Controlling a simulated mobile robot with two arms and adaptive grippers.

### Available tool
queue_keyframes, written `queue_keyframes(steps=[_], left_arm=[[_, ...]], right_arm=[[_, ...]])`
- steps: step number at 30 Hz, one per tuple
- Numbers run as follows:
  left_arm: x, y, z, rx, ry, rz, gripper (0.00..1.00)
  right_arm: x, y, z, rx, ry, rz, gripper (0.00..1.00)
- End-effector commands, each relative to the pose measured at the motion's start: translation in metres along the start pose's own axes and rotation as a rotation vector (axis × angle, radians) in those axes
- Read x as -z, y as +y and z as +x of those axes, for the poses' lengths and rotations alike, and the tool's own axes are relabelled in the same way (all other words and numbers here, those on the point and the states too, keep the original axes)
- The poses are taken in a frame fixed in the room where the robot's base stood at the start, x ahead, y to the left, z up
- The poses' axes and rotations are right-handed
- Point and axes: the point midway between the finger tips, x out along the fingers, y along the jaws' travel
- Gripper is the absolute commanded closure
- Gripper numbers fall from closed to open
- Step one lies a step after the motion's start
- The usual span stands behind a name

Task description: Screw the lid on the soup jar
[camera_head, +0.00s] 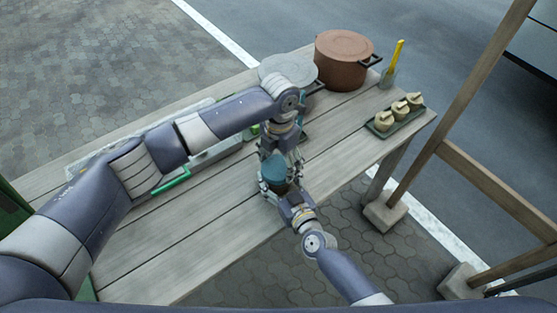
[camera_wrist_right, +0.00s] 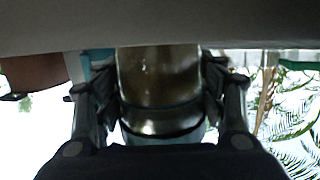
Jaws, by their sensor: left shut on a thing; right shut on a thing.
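The soup jar (camera_head: 281,187) stands near the table's front edge, mostly hidden by my grippers. In the right wrist view its brownish glassy body (camera_wrist_right: 158,75) is between my right fingers. The teal lid (camera_head: 273,168) is at the jar's top; a teal rim (camera_wrist_right: 165,138) also shows in the right wrist view. I cannot tell how tightly it sits. My left gripper (camera_head: 279,167) comes down from above and is shut on the lid. My right gripper (camera_head: 284,190) reaches in from the front and is shut on the jar; it also frames the jar in the wrist view (camera_wrist_right: 160,100).
A brown lidded pot (camera_head: 342,62) stands at the back, beside a round grey lid or pan (camera_head: 287,67). A cup with a yellow utensil (camera_head: 390,77) and a tray of several small jars (camera_head: 395,118) are at right. Bare table planks (camera_head: 200,245) lie front left.

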Motion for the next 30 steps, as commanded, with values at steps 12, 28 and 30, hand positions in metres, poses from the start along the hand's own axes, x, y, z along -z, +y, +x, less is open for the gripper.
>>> queue_keyframes(steps=[12,28,30], left_arm=[[-0.001,0.000,-0.001,0.000,-0.002,0.029,0.15],[-0.001,0.000,-0.007,-0.001,-0.002,0.028,0.08],[-0.001,0.000,-0.014,-0.001,-0.002,0.028,0.08]], right_arm=[[-0.002,0.000,0.000,0.001,-0.003,0.000,1.00],[-0.002,0.000,0.000,0.001,-0.003,0.000,1.00],[-0.002,0.000,0.000,0.001,-0.003,0.000,1.00]])
